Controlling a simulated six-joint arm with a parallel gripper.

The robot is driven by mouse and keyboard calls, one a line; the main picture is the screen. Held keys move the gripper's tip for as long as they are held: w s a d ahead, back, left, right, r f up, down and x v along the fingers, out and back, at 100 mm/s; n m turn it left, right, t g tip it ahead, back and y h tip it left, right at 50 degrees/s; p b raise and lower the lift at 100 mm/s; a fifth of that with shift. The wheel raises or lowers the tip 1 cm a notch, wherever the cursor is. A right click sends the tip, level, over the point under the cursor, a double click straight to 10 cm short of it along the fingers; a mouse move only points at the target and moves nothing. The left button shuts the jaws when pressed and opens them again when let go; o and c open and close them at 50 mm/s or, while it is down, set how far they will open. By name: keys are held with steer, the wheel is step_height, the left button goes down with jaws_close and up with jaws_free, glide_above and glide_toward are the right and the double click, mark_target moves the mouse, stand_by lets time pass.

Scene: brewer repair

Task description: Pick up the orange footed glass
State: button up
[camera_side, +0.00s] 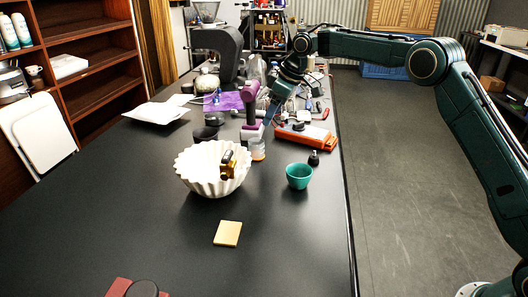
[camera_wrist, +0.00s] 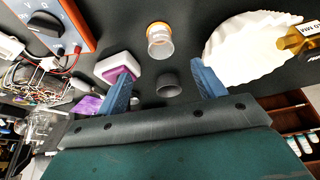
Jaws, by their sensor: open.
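The orange footed glass (camera_wrist: 160,42) is a small clear cup with an orange rim-like band, ahead of my fingertips in the wrist view. My gripper (camera_wrist: 161,67) is open, with blue fingers spread wide and nothing held. In the side view my gripper (camera_side: 269,116) points down beside the tool, above and behind the glass. In the wrist view the glass is apart from both fingers.
The white fluted bowl (camera_side: 205,172) holds an amber bottle (camera_side: 228,163). A teal cup (camera_side: 299,176), an orange multimeter (camera_side: 306,136) and a dark cup (camera_side: 205,134) are nearby. In the wrist view a grey cup (camera_wrist: 169,86) lies between my fingers' lines.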

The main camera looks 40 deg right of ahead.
mark_target(263, 143)
steer(key=shift+x, duration=4.2)
steer(key=shift+f, duration=0.1)
steer(key=shift+x, duration=2.55)
steer(key=shift+a, duration=0.1)
steer(key=c, duration=1.1)
